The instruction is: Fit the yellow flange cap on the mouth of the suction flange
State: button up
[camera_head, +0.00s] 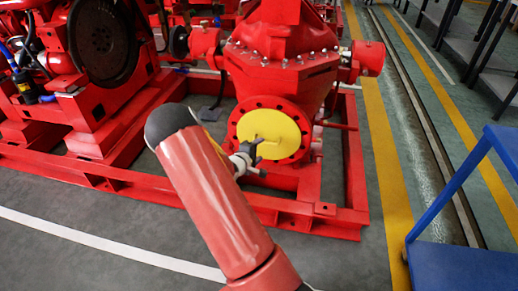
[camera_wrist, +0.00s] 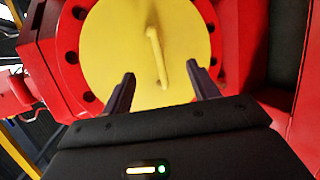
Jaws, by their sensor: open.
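The yellow flange cap (camera_head: 270,133) is a round disc with a raised bar handle. It sits over the mouth of the red suction flange (camera_head: 234,132), with the flange's bolt-hole rim showing around it. In the wrist view the cap (camera_wrist: 115,45) fills the upper middle, and the red flange rim (camera_wrist: 68,48) shows beside it. I cannot tell whether the cap is fully seated. My gripper (camera_head: 252,158) is in front of the cap's lower part. In the wrist view its two fingers (camera_wrist: 160,85) are apart, on either side of the handle's lower end, with gaps between.
The red pump casing (camera_head: 280,70) rises above the flange. A red base frame (camera_head: 330,222) runs around it on the grey floor. An engine with a dark flywheel (camera_head: 108,38) stands at left. A blue cart (camera_head: 465,268) stands at right, with clear floor between.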

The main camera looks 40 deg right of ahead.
jog(key=shift+s+a+p, duration=0.75)
jog(key=shift+s+a, duration=0.9)
jog(key=shift+a, duration=0.2)
